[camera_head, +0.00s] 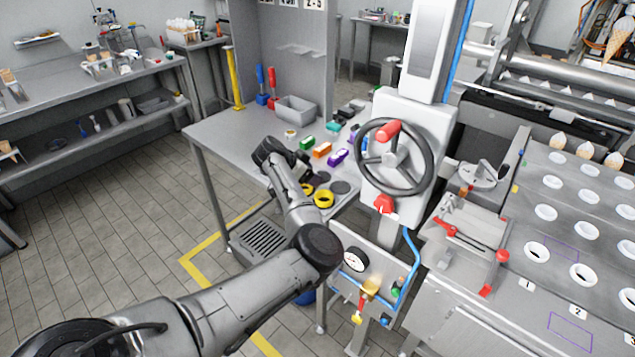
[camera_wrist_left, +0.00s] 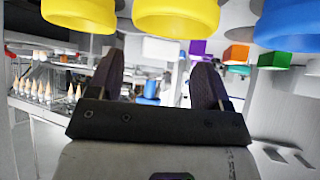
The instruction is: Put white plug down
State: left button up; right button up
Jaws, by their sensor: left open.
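My left gripper (camera_head: 317,179) is low over the steel table's near right part, beside two yellow rings (camera_head: 324,198). In the left wrist view its dark fingers (camera_wrist_left: 158,85) stand wide apart. A pale patch (camera_wrist_left: 150,48) shows between them behind the yellow pieces; I cannot tell whether it is the white plug or background. A small whitish round piece (camera_head: 291,133) stands on the table at the back left of the gripper; I cannot tell whether it is the plug. My right gripper is out of view.
Green (camera_head: 306,142), orange (camera_head: 322,150) and purple (camera_head: 338,157) blocks lie just behind the gripper. Dark discs (camera_head: 340,187) lie to its right. A handwheel (camera_head: 394,158) stands close on the right. The table's left part (camera_head: 235,135) is clear.

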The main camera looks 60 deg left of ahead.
pick_arm(q)
jog(key=shift+x, duration=1)
jog(key=shift+c, duration=0.2)
jog(key=c, duration=1)
jog(key=shift+r, duration=0.1)
